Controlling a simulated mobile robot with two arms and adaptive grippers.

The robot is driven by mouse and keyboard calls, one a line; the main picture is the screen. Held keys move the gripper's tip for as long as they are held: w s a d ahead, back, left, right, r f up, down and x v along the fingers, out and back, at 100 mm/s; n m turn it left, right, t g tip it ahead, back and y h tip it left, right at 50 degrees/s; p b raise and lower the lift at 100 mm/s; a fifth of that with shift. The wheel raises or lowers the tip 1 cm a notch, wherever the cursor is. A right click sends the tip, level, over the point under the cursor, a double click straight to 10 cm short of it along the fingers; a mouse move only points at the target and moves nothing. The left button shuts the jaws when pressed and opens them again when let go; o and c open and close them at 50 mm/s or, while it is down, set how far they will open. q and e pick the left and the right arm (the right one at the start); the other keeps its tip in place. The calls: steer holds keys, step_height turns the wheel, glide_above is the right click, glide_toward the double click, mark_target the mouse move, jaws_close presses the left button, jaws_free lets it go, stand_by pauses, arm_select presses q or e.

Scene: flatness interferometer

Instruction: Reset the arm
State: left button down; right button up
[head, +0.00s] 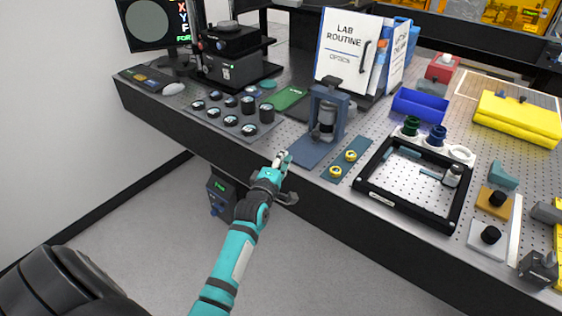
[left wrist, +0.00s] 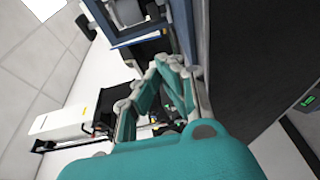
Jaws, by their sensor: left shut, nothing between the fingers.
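My left arm is teal and reaches up from the bottom of the head view. My left gripper (head: 283,158) is at the front edge of the bench, just in front of the dark blue base of a small press-like stand (head: 326,115). Its fingers are shut and hold nothing. In the left wrist view the teal fingers (left wrist: 170,85) are drawn together, with the bench's dark front panel (left wrist: 250,60) to the right. My right gripper is in neither view.
The bench carries a mat of several dark round parts (head: 229,113), a blue plate with yellow-ringed pieces (head: 334,170), a black-framed breadboard (head: 408,211), a blue bin (head: 419,104) and yellow cases (head: 517,117). A dark box (head: 219,195) hangs below the bench edge. The floor in front is clear.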

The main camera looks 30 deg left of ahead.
arm_select(q)
steer(key=s+d+f+m+g+h, duration=0.2)
steer(key=s+d+f+m+g, duration=0.1)
steer(key=s+d+f+m, duration=0.25)
steer(key=s+d+f+m+g+h, duration=0.2)
steer(key=s+d+f+m+g, duration=0.1)
steer(key=s+d+m, duration=0.4)
steer(key=s+d+f+m+g, duration=0.15)
steer(key=s+m+g, duration=0.3)
steer(key=s, duration=0.65)
steer(key=s+d+f+m+g, duration=0.1)
steer(key=s+d+m+g, duration=0.3)
steer(key=s, duration=0.8)
step_height(320, 180, down, 28)
steer(key=s+a+r+m, duration=0.1)
steer(key=s+a+m, duration=0.1)
steer(key=s+a+f+g, duration=0.2)
steer(key=s+f, duration=1.3)
steer(key=s, duration=0.1)
steer(key=shift+a, duration=0.4)
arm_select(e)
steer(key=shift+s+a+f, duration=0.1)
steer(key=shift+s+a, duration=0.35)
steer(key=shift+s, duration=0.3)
